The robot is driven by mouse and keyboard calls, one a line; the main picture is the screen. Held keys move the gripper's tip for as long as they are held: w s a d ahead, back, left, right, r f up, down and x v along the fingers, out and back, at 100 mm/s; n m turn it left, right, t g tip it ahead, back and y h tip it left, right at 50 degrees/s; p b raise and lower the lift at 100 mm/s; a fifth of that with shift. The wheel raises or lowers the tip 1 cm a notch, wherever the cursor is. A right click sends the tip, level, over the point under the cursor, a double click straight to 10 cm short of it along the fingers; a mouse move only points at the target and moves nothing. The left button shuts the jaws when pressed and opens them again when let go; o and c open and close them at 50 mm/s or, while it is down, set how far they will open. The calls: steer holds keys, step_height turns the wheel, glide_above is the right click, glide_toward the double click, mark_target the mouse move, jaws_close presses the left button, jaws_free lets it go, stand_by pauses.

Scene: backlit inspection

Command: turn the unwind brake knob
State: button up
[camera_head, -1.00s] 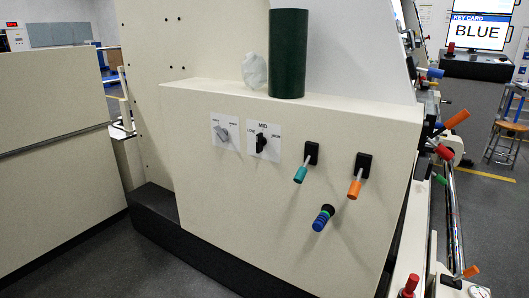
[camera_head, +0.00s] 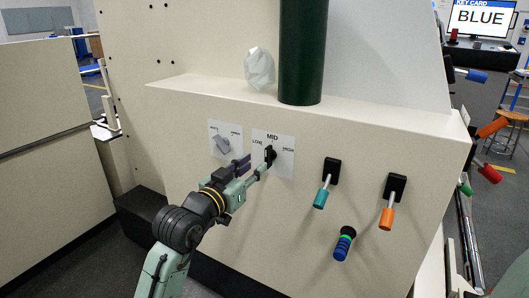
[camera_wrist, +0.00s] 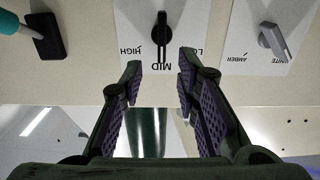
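A black knob (camera_head: 270,154) sits on a white plate (camera_head: 286,164) marked LOW, MID and HIGH; no brake label is readable. In the wrist view, which looks upside down, the black knob (camera_wrist: 162,30) lies just beyond the fingertips, roughly in line with the gap, with its end toward MID. My gripper (camera_head: 254,166) reaches the plate from the lower left and partly covers it. In the wrist view my gripper (camera_wrist: 160,64) is open, its two fingers apart with nothing between them. Whether a fingertip touches the plate cannot be told.
A grey knob (camera_head: 222,145) marked WHITE and AMBER sits left of my gripper. A dark green cylinder (camera_head: 303,50) and white crumpled lump (camera_head: 259,68) stand on the ledge.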

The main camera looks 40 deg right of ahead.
mark_target(266, 154)
steer(key=p+x, duration=0.1)
steer(key=x, duration=0.6)
steer(key=shift+w+d+p, duration=0.1)
steer(key=shift+w+p, duration=0.05)
steer(key=shift+p, duration=0.2)
steer(key=shift+c, duration=0.3)
jaws_close()
